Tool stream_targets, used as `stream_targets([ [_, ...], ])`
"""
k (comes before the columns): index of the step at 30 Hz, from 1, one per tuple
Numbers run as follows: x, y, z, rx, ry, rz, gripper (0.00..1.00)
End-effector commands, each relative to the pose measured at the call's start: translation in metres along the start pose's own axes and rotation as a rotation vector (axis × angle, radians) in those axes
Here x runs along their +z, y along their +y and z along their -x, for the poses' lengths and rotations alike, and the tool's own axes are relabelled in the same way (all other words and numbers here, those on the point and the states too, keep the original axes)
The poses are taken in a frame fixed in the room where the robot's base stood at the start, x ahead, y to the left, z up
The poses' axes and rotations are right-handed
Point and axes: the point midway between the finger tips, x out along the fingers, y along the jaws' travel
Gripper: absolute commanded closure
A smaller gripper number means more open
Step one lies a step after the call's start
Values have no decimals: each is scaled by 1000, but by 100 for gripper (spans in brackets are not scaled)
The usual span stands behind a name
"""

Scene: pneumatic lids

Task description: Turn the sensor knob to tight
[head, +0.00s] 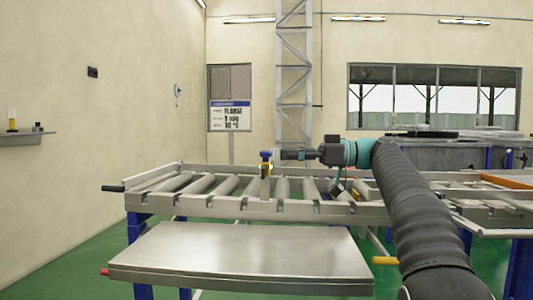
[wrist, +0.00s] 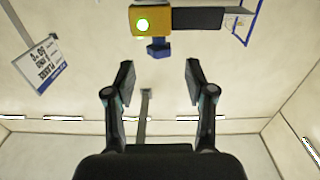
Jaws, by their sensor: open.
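The sensor is a small yellow block (wrist: 135,22) with a lit green light, at the top of the wrist view. Its blue knob (wrist: 157,47) sticks out from it toward the space between my fingertips. In the head view the blue knob (head: 266,154) tops the sensor, which stands at the roller conveyor. My gripper (wrist: 160,70) is open, with one finger on each side of the knob's line and nothing between them. The knob appears just beyond the fingertips, apart from them. In the head view my gripper (head: 284,155) is just right of the knob, pointing left.
A roller conveyor (head: 150,203) runs below my arm, with a flat metal table (head: 240,255) in front. A dark bar (wrist: 198,18) joins the sensor in the wrist view. A sign (head: 230,116) hangs behind. A wall shelf (head: 28,137) is at far left. Air above the conveyor's left is clear.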

Motion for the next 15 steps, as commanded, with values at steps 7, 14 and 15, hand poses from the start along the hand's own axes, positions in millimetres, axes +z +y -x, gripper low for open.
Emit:
stream_targets([
  [7, -1, 1, -31, 7, 0, 0, 45],
  [14, 0, 1, -55, 8, -1, -2, 45],
  [15, 0, 1, -58, 7, -1, -2, 45],
])
